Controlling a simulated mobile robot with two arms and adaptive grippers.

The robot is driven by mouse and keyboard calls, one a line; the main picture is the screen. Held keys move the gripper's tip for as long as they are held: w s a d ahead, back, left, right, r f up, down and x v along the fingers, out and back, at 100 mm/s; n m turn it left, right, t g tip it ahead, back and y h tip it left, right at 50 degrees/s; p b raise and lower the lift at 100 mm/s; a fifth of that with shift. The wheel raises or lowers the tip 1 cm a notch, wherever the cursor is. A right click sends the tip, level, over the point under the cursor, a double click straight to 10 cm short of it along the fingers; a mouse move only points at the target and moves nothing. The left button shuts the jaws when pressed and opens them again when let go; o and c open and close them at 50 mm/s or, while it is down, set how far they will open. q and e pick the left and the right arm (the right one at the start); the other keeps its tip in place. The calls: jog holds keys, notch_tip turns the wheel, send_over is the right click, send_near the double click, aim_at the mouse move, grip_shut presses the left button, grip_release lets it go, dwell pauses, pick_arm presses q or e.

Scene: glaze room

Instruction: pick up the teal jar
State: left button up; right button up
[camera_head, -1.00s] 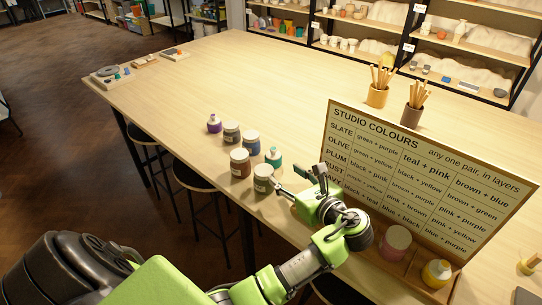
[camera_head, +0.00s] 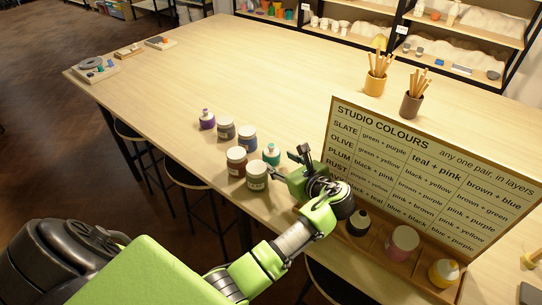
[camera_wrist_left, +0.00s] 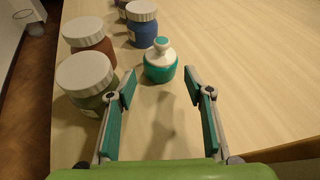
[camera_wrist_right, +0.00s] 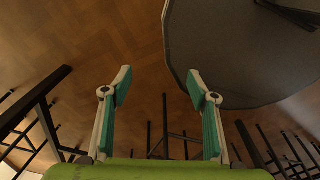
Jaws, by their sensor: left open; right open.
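The teal jar (camera_head: 271,155) is small, with a white shoulder and a teal-topped stopper, and stands upright on the table. In the left wrist view the teal jar (camera_wrist_left: 160,68) stands just beyond the fingertips, roughly centred between them, with bare wood between. My left gripper (camera_head: 288,162) is open and empty, low over the table on the near right side of the jar; it also shows in the left wrist view (camera_wrist_left: 160,88). My right gripper (camera_wrist_right: 158,88) is open and empty, with the floor behind it in the right wrist view.
A green jar (camera_head: 257,176), a brown jar (camera_head: 236,162), a blue jar (camera_head: 247,139), a grey jar (camera_head: 226,129) and a purple jar (camera_head: 207,120) stand left of the teal jar. The colour board (camera_head: 420,170) stands at right, with jars before it. The table's far middle is clear.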

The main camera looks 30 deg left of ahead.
aim_at(276, 158)
pick_arm(q)
jog(key=shift+w+a, duration=0.1)
jog(key=shift+a, duration=0.2)
jog(key=x, duration=0.4)
jog(key=shift+w+a+f+p, duration=0.15)
jog(key=shift+p, duration=0.2)
jog(key=shift+w+a+f, duration=0.1)
jog(key=shift+a+f, duration=0.1)
jog(key=shift+a, duration=0.05)
jog(key=shift+d+r, duration=0.1)
jog(key=c, duration=1.1)
pick_arm(e)
jog(key=shift+w+a+r, duration=0.2)
jog(key=shift+a+r, duration=0.15)
jog(key=shift+a, duration=0.05)
